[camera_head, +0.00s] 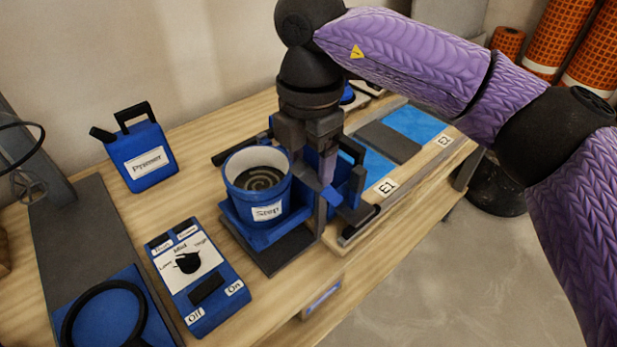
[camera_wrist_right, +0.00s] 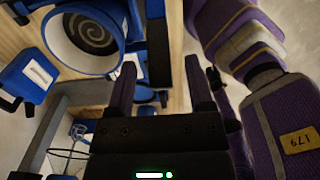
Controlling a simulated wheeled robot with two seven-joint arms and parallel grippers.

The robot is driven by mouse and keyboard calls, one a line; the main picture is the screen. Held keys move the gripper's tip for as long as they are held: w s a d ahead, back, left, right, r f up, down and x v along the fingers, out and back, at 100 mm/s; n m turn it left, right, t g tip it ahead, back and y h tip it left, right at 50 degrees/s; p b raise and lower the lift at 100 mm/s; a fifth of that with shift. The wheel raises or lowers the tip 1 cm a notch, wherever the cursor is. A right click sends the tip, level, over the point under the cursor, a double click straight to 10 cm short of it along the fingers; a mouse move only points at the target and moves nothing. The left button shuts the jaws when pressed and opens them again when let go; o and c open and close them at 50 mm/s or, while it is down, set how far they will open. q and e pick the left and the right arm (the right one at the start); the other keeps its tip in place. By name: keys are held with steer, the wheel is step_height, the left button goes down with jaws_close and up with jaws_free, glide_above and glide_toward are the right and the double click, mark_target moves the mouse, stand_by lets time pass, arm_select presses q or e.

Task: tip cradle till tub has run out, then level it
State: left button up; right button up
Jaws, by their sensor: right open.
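A blue tub (camera_head: 266,212) with a white inner wall stands upright, as far as I can tell, in a blue cradle (camera_head: 246,232). A dark spiral shows on the tub's inside floor or contents; I cannot tell which. The tub also shows in the right wrist view (camera_wrist_right: 124,18), at the upper left. My right gripper (camera_head: 322,172) points down just right of the tub, at the cradle's right side with its black handle (camera_head: 352,149). Its fingers are apart in the right wrist view (camera_wrist_right: 162,92), with nothing visibly held. My left gripper is out of view.
A blue control box (camera_head: 207,288) with a knob sits left of the cradle. A blue Primer can (camera_head: 144,160) stands behind it. Blue panels marked E1 (camera_head: 371,166) and E2 (camera_head: 415,122) lie to the right. A dark stand (camera_head: 88,235) takes up the left side.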

mark_target(310, 177)
step_height(310, 177, down, 4)
steer(key=shift+r+b, duration=0.2)
steer(key=shift+b, duration=0.35)
steer(key=shift+c, duration=0.3)
jaws_close()
stand_by(0.7)
